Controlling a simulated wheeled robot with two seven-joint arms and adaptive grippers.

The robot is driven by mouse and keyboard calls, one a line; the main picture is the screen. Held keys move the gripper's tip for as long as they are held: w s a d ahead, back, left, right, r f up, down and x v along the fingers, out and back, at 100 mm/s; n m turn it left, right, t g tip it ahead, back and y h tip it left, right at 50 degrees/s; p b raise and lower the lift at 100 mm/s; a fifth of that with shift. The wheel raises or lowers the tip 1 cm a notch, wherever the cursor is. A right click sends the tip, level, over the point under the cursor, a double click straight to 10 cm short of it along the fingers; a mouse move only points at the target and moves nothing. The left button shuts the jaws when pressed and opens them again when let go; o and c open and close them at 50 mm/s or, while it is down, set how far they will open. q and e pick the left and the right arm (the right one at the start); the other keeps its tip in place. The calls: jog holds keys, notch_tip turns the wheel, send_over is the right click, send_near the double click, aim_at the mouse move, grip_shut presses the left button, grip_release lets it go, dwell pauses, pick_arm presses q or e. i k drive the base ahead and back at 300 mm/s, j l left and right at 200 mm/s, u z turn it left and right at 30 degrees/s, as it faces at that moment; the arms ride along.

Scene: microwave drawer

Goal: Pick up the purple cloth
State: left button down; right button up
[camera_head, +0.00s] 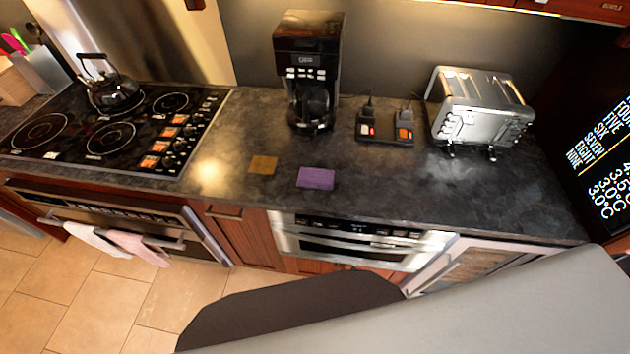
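The purple cloth (316,178) is a small flat square lying on the dark stone counter (225,200), near its front edge. Nothing touches or covers it. A light grey and dark brown shape, which I take to be part of my own body, fills the bottom right of the head view, well in front of the counter. Neither of my grippers shows in the head view, so their opening and position are hidden.
A small brown-orange square (263,165) lies left of the cloth. A coffee maker (308,70) stands behind it. A stove (110,125) with a kettle (113,92) is left.

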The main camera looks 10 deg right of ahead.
aim_at(316, 178)
jog(key=k+l+u, duration=0.15)
jog(key=l+u, duration=0.25)
jog(key=k+l+u, duration=0.35)
jog(key=l, duration=0.15)
jog(key=k+l+u, duration=0.15)
jog(key=l+u, duration=0.25)
jog(key=k+l+u, duration=0.25)
jog(key=u, duration=0.15)
jog(key=k, duration=0.05)
